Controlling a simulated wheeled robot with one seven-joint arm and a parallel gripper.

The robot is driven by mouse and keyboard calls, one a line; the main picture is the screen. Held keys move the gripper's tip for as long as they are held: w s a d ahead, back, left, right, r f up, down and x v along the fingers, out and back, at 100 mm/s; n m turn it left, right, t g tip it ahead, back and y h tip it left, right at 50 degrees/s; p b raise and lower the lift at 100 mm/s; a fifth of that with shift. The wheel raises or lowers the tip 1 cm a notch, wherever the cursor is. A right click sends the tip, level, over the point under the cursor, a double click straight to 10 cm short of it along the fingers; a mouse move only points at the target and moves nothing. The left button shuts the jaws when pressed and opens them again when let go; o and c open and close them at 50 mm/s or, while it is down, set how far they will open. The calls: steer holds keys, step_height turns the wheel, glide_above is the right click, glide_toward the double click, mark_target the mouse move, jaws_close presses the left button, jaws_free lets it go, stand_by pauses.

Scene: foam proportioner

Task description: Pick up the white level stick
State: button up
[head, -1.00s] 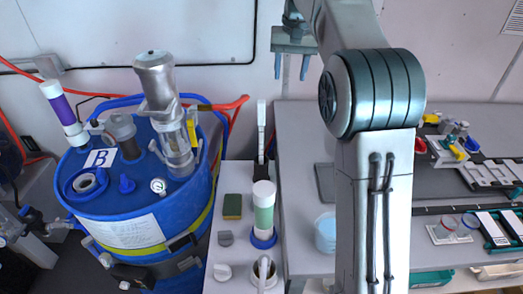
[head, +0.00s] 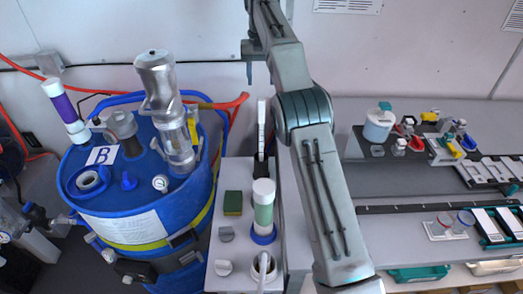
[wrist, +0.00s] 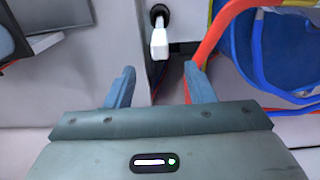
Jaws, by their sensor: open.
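The white level stick (head: 261,125) stands upright in a dark holder (head: 261,172) at the back of the narrow white bench, right of the blue drum. In the wrist view the white stick (wrist: 159,42) shows its top end, just beyond the gap between my fingers, with its dark base behind. My gripper (head: 249,80) is in the air near the back wall, above and slightly left of the stick in the head view. In the wrist view my gripper (wrist: 160,78) has its two blue-grey fingers apart with nothing between them.
The blue drum (head: 135,215), with a metal-topped clear cylinder (head: 165,100) and red hose (head: 237,102), stands left. A grey table (head: 400,240) lies right.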

mark_target(261, 110)
step_height(261, 110, down, 7)
steer(key=shift+f+b, duration=0.15)
steer(key=shift+b, duration=0.45)
steer(key=shift+w+f+p, duration=0.1)
steer(key=shift+f+p, duration=0.65)
steer(key=shift+f, duration=1.95)
jaws_close()
